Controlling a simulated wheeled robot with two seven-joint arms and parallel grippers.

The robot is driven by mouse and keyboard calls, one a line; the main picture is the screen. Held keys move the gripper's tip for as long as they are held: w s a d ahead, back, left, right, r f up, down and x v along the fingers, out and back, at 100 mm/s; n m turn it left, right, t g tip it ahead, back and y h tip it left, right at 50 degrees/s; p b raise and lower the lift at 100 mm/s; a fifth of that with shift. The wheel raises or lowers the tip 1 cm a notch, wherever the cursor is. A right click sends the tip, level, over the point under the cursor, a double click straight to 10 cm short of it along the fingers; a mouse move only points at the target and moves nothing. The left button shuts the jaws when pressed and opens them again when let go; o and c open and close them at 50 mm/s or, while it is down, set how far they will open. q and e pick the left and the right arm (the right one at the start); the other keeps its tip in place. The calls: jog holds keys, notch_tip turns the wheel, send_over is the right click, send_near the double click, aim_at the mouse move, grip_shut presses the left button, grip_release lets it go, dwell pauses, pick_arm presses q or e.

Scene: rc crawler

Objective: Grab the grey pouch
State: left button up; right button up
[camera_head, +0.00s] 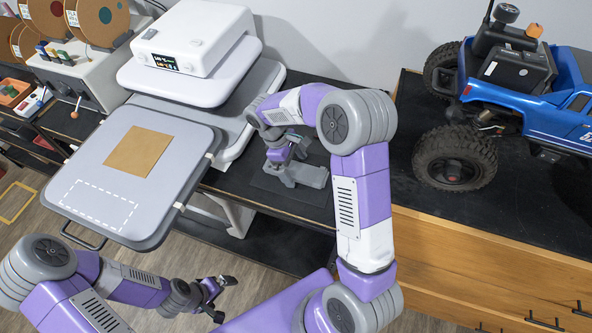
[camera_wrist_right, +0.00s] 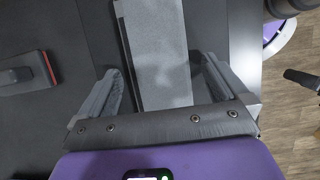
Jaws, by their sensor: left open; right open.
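A flat grey item, which looks like the grey pouch (camera_head: 310,176), lies on the dark bench top beneath my right gripper (camera_head: 282,157) in the head view. In the right wrist view the pouch (camera_wrist_right: 157,50) is a long speckled grey strip between the two spread fingers of my right gripper (camera_wrist_right: 163,68). Clear gaps show on both sides of it, and its near end is hidden by the gripper body. My left gripper (camera_head: 215,296) is open and empty at the bottom of the head view, over the floor.
A grey press with a white control box (camera_head: 195,35) stands behind. Its pulled-out tray (camera_head: 75,170) holds a brown sheet (camera_head: 138,152). A blue crawler (camera_head: 545,105) stands on the bench at right. A dark tool with a red edge (camera_wrist_right: 25,72) lies left in the wrist view.

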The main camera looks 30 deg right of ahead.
jog(key=c, duration=1.1)
